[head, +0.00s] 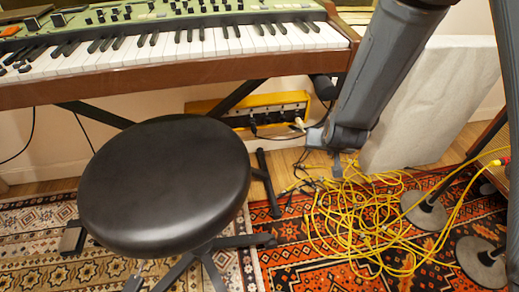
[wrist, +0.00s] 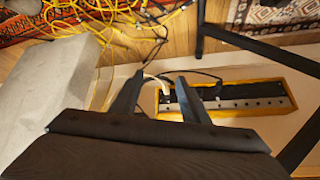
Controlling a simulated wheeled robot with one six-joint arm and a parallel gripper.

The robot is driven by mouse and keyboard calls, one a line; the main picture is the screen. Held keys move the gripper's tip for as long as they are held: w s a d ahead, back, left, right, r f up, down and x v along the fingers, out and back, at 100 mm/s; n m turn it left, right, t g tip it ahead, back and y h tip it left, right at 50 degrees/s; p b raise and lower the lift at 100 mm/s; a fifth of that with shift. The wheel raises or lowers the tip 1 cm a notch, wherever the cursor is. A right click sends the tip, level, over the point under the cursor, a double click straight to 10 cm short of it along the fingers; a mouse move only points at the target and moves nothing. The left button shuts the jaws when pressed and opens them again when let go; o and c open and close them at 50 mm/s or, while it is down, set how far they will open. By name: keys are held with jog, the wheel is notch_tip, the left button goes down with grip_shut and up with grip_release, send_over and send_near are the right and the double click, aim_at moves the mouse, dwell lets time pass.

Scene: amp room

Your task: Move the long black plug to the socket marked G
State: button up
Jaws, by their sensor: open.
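The yellow-framed socket box (head: 262,109) stands low against the wall under the keyboard; it also shows in the wrist view (wrist: 228,113). Its face has a row of several sockets; their letters are too small to read, so I cannot tell which is G. A dark plug (head: 253,129) with a black cable sits at the front of the box; whether it is the long one I cannot tell. A pale plug (head: 299,123) is farther right. In the head view, my gripper (head: 337,168) is right of the box.
A round black stool (head: 165,185) stands before the keyboard (head: 170,45). Yellow cables (head: 365,225) lie tangled on the red rug. A pale grey panel (head: 430,105) leans right of my arm. Dark keyboard stand legs (wrist: 255,45) pass near the box.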

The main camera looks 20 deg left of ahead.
jog(key=w+a+f+n+t+y+b, duration=0.1)
jog(key=w+a+f+t+b, duration=0.1)
jog(key=w+a+f+b, duration=0.3)
jog(key=w+a+f+n+t+y+b, duration=0.1)
jog(key=w+a+f+t+b, duration=0.15)
jog(key=a+f+b, duration=0.45)
jog(key=n+t+y+b, duration=0.2)
jog(key=t+y+b, duration=0.1)
jog(key=y+b, duration=0.15)
send_near(255, 132)
jog(key=shift+g, duration=0.25)
jog(key=x, duration=0.4)
jog(key=shift+w+a+r, duration=0.15)
jog(key=shift+w, duration=0.15)
jog(key=b+x, duration=0.4)
jog(key=x, duration=0.2)
jog(key=shift+w, duration=0.1)
jog(key=shift+w+a+b, duration=0.35)
jog(key=shift+w, duration=0.2)
grip_shut()
